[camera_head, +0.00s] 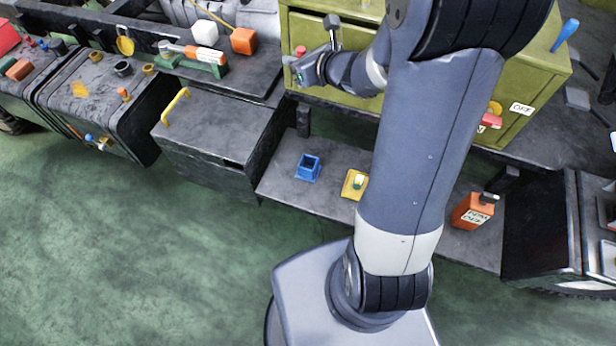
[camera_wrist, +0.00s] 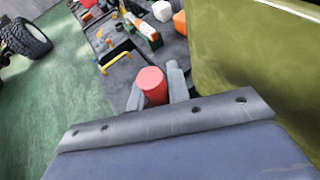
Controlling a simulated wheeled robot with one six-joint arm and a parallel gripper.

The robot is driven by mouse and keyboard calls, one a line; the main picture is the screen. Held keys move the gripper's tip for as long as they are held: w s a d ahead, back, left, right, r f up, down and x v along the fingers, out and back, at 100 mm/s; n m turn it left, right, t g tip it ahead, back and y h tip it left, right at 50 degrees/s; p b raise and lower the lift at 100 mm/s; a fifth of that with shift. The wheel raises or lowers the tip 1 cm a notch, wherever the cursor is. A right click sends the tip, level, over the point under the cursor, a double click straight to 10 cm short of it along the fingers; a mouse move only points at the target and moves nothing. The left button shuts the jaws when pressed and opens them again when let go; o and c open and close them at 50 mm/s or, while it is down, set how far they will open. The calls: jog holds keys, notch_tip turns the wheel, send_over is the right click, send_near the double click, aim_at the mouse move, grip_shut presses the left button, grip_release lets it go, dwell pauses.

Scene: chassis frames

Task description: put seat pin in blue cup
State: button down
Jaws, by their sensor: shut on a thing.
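My gripper (camera_wrist: 151,92) is shut on a red cylinder, which I take to be the seat pin (camera_wrist: 152,82); its round red end shows between the two grey fingers in the wrist view. In the head view my gripper (camera_head: 294,64) is in the air in front of the green cabinet, above and behind the black box. The blue cup (camera_head: 308,168) is a small square open holder. It stands on the low grey shelf, well below my gripper, and is not seen in the wrist view.
A yellow holder (camera_head: 354,185) with a pale and green piece in it stands right of the blue cup. The green cabinet (camera_head: 335,65) rises behind. A black box with a yellow handle (camera_head: 175,107) lies left. An orange canister (camera_head: 472,211) stands right.

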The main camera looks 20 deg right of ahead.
notch_tip(320, 180, down, 10)
jog(key=s+a+f+n+g+y+b, duration=0.1)
jog(key=s+n+g+y+b, duration=0.15)
jog(key=b, duration=1.05)
jog(key=n+g+y+b, duration=0.2)
jog(key=n+y+b, duration=0.1)
jog(key=b, duration=1)
send_over(303, 157)
jog(key=s, duration=0.1)
notch_tip(303, 157, down, 11)
jog(key=shift+h, duration=0.25)
jog(key=f+b, duration=0.2)
jog(key=f, duration=0.3)
jog(key=f+b, duration=0.3)
jog(key=f, duration=0.2)
jog(key=shift+s+a, duration=0.2)
jog(key=shift+f, duration=0.2)
jog(key=c, duration=1.3)
grip_release()
jog(key=shift+c, duration=0.2)
